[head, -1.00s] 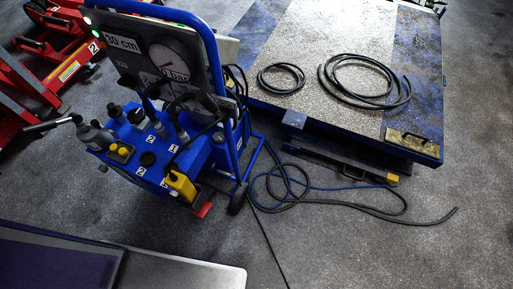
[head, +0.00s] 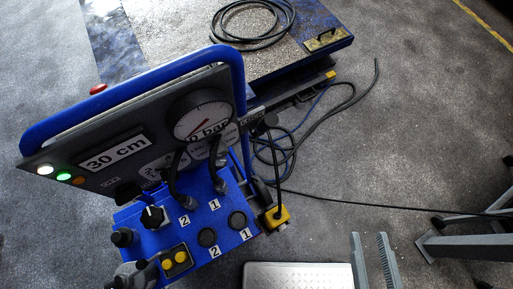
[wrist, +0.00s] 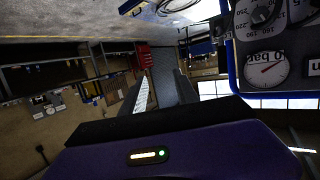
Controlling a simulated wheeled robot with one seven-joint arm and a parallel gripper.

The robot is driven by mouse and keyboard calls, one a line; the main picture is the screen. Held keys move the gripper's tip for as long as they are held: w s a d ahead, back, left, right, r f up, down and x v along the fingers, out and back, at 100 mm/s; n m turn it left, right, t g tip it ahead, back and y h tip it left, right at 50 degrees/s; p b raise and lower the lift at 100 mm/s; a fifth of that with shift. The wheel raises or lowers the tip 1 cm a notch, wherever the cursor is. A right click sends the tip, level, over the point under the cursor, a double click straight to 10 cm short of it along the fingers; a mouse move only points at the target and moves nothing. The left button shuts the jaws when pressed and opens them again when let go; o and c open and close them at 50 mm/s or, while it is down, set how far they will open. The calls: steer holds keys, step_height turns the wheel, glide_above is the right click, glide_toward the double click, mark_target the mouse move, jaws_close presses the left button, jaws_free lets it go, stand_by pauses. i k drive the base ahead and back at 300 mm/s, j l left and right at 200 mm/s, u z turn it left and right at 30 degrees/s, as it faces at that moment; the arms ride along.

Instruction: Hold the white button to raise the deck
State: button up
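The blue control cart (head: 200,225) stands left of centre in the head view. I cannot tell whether the white one is a button. The deck (head: 275,55) lies low behind the cart. My gripper (head: 369,236) is open and empty, apart from and right of the cart. Its fingers also show in the wrist view (wrist: 160,82), with the gauge (wrist: 266,70) at right.
A box with two yellow buttons (head: 175,260) sits on the cart's front. A yellow plug or box (head: 277,217) hangs at its right side. Black cables (head: 330,115) lie on the floor. A coiled hose (head: 250,30) rests on the deck. A grey metal stand (head: 470,240) is at right.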

mark_target(283, 228)
steer(key=k+j, duration=0.7)
steer(key=k, duration=0.15)
